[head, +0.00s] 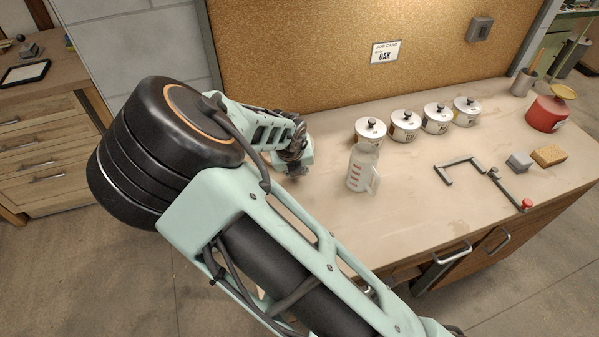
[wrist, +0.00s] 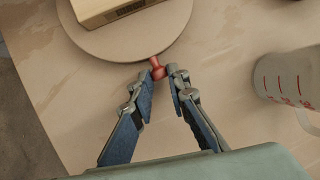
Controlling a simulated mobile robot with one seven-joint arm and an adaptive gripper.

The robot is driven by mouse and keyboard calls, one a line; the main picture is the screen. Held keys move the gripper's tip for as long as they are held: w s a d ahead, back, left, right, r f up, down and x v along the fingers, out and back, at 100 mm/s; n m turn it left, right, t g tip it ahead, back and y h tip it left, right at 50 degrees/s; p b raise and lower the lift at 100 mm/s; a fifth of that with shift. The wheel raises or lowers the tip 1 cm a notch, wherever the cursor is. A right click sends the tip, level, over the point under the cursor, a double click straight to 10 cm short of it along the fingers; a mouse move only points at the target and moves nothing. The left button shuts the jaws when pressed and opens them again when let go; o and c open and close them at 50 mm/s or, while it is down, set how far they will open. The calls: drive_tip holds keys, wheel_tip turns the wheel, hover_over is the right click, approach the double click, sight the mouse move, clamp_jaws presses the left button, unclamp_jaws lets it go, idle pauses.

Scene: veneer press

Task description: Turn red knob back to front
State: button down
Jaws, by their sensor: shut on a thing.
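A red knob (wrist: 157,68) sticks out from the rim of a round tan turntable (wrist: 115,45) in the wrist view. My gripper (wrist: 162,77) has its two blue-padded fingers drawn together at the tips, shut on the knob. A cardboard box (wrist: 108,8) with a barcode lies on the turntable, partly out of frame. In the head view my gripper (head: 294,172) is over the left part of the bench, and my arm hides the knob and turntable there.
A clear measuring jug (head: 358,172) stands right of my gripper; it also shows in the wrist view (wrist: 288,78). Several lidded white pots (head: 404,126) line the back. A bent dark bar with a red end (head: 527,204), a sponge (head: 549,155) and a red pot (head: 546,115) are at right.

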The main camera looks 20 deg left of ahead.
drive_tip(key=shift+w+r, duration=0.1)
idle(0.3)
drive_tip(key=c, duration=1.9)
unclamp_jaws()
drive_tip(key=v, duration=1.2)
